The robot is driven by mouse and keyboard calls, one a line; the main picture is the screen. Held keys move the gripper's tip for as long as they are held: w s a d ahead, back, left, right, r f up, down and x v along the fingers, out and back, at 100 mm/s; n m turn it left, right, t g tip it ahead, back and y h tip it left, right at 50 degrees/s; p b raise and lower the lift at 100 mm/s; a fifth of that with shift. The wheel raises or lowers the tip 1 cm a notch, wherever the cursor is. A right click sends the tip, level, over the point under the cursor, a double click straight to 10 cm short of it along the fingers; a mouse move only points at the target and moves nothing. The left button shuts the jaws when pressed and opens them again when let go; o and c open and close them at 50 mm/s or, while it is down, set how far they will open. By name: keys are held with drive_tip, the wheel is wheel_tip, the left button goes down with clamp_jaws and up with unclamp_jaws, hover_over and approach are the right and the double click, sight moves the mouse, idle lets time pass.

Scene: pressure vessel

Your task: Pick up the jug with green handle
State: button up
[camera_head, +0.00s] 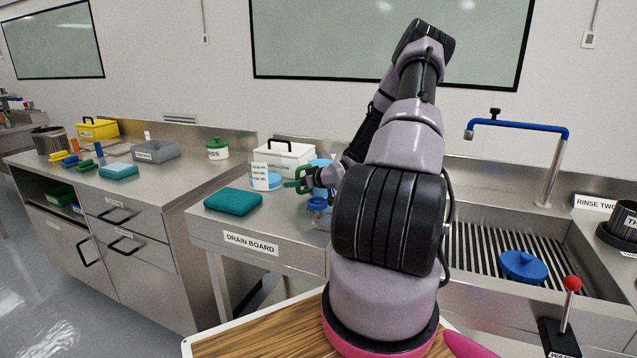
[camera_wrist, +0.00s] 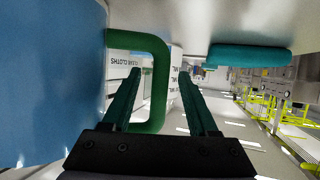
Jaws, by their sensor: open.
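The jug has a blue body (camera_wrist: 50,85) that fills the left of the wrist view, with a squared green handle (camera_wrist: 157,85) standing out from it. In the head view the blue body (camera_head: 321,163) shows only in part behind my arm, on the drain board (camera_head: 285,230). My gripper (camera_wrist: 160,75) is open at the handle. Its fingers lie either side of the handle's outer bar, the left one appearing to line up with the handle's opening. I cannot tell if either finger touches it. In the head view my gripper (camera_head: 303,183) is small and partly merged with green.
A teal cloth (camera_head: 233,201) lies on the drain board's front left. A white box (camera_head: 287,158) and labelled card (camera_head: 260,175) stand near the jug. A ribbed sink with a blue lid (camera_head: 523,266) and a blue tap (camera_head: 520,125) are at the right.

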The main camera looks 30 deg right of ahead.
drive_tip(key=shift+x, duration=1.05)
clamp_jaws()
idle(0.6)
